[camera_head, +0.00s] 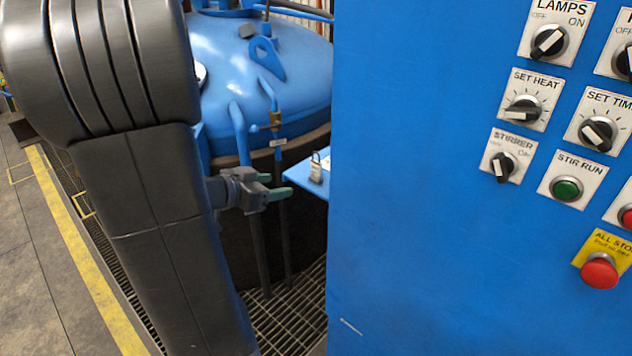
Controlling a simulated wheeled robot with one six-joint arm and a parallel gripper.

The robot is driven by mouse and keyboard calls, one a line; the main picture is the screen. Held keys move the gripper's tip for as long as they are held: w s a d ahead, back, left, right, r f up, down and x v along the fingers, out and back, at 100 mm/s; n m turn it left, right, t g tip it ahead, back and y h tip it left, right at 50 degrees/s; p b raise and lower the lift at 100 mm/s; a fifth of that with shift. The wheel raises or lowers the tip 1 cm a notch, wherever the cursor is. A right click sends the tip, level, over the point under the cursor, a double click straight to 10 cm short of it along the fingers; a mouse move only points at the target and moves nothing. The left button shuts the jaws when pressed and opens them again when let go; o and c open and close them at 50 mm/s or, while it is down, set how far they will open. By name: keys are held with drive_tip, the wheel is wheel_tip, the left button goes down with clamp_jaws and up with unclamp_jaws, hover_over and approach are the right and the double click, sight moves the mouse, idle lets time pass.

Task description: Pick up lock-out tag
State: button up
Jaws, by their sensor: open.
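A small pale tag-like piece with a dark shackle-like loop, which looks like the lock-out tag (316,171), stands on a narrow blue shelf (299,178) at the left side of the blue panel. Its fine details are too small to read. My gripper (276,186) is just left of the shelf in the picture, with its two green-tipped fingers pointing right toward the tag. The fingers are apart with nothing between them. The gripper and the tag look apart; the exact depth between them cannot be told. My dark arm hides part of the left side.
A large blue control panel (420,220) with knobs and a red stop button (600,271) fills the right. Behind my gripper stands a blue domed furnace lid (265,60) with pipes and a brass fitting (276,119). Floor grating (285,318) lies below.

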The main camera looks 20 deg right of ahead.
approach(315, 177)
drive_tip(key=d+f, duration=0.1)
drive_tip(key=d, duration=0.1)
drive_tip(key=x, duration=0.6)
drive_tip(key=shift+w+r, duration=0.15)
drive_tip(key=shift+w, duration=0.2)
drive_tip(key=c, duration=1.1)
